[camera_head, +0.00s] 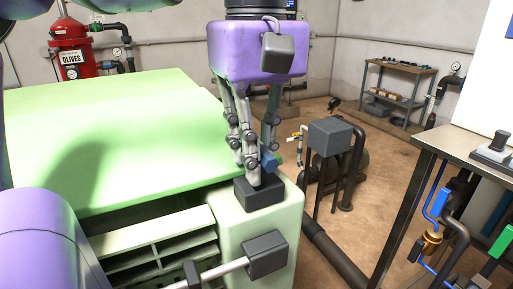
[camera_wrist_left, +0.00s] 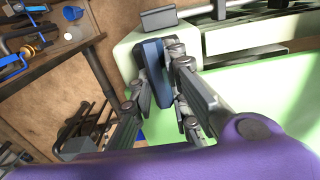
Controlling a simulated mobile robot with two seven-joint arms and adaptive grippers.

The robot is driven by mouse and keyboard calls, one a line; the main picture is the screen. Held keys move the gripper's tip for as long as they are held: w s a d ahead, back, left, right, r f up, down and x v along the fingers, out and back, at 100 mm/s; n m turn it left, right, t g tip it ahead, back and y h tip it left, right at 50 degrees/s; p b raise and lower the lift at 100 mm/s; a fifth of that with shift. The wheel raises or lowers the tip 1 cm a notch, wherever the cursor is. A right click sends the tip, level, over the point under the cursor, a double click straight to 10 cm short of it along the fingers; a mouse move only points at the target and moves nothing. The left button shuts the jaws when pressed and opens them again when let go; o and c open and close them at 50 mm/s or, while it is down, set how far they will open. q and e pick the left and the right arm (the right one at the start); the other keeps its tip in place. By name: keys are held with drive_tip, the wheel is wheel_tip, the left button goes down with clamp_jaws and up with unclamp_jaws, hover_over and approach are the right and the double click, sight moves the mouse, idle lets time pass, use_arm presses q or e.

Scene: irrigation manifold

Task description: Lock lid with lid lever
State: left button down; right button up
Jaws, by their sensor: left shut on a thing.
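The large green lid (camera_head: 120,130) lies over a pale green housing (camera_head: 230,225). My left gripper (camera_head: 256,168) points down at the housing's corner, by the lid's right edge. Its fingers are shut on the lid lever, a dark blue-grey bar (camera_wrist_left: 152,62) that stands between them in the left wrist view. In the head view, a bluish piece of the lever (camera_head: 268,161) shows beside the fingertips. Just below is a dark block (camera_head: 262,194) on the housing's top; the fingers partly hide where lever and block meet. My right gripper is not in view.
A dark block with a rod (camera_head: 266,255) sits on the housing's front, beside open slots (camera_head: 160,245). A metal table (camera_head: 450,145) with pipes and valves stands at the right. A grey box on a stand (camera_head: 330,136) is behind. Brown floor lies between.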

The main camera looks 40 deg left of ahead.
use_arm(q)
drive_tip(key=c, duration=1.7)
unclamp_jaws()
drive_tip(key=shift+s+a, duration=0.1)
wheel_tip(320, 180, up, 12)
drive_tip(key=shift+r, duration=0.1)
